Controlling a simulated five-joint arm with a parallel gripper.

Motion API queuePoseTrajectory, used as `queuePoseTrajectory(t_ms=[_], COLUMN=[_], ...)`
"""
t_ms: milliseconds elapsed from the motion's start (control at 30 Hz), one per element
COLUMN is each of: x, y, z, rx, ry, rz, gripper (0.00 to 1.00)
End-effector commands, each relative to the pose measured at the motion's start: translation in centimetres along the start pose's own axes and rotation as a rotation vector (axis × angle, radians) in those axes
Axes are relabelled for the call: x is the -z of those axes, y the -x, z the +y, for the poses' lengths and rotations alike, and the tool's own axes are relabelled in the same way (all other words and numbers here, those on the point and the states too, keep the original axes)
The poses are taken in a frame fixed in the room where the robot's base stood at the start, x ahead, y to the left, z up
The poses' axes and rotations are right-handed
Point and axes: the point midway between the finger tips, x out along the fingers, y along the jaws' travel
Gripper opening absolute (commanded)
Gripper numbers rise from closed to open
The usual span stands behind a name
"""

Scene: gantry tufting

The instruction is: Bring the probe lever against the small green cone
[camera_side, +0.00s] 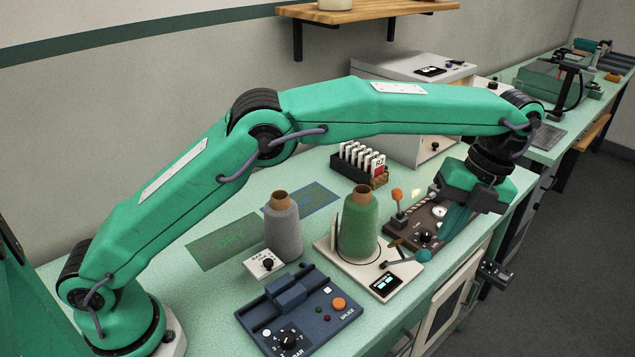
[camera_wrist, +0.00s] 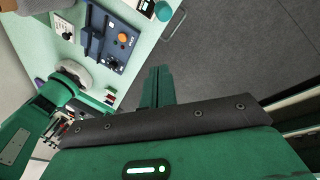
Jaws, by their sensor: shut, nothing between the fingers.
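The green cone (camera_side: 358,228) stands upright on a cream base (camera_side: 326,246) with a small display in the side view. The probe lever (camera_side: 422,256) is a dark arm with a teal ball knob. It lies across the front right of the base, its knob pointing away from the cone. What looks like this knob (camera_wrist: 163,10) also shows at the top edge of the wrist view. My gripper (camera_side: 448,230) is shut and empty, right of the knob and apparently above it. Its fingers show together in the wrist view (camera_wrist: 157,75). The cone is not identifiable there.
A grey cone (camera_side: 284,230) stands left of the green one. A blue splicer box (camera_side: 300,312) lies in front. A brown panel (camera_side: 428,222) with an orange-topped lever (camera_side: 397,195) sits behind. A card rack (camera_side: 345,172) stands farther back. The bench edge is close on the right.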

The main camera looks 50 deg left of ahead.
Motion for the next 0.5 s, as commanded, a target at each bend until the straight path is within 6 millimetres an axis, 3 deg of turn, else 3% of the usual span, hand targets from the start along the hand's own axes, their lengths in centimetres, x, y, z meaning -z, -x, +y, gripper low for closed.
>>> queuePoseTrajectory(t_ms=[200,500], x=[0.94,1.01], y=[-1.23,-1.38], z=[-1.39,-1.46], rx=[-0.034,-0.036], ry=[-0.098,-0.107], rz=[0.003,0.003], gripper=[0.0,0.0])
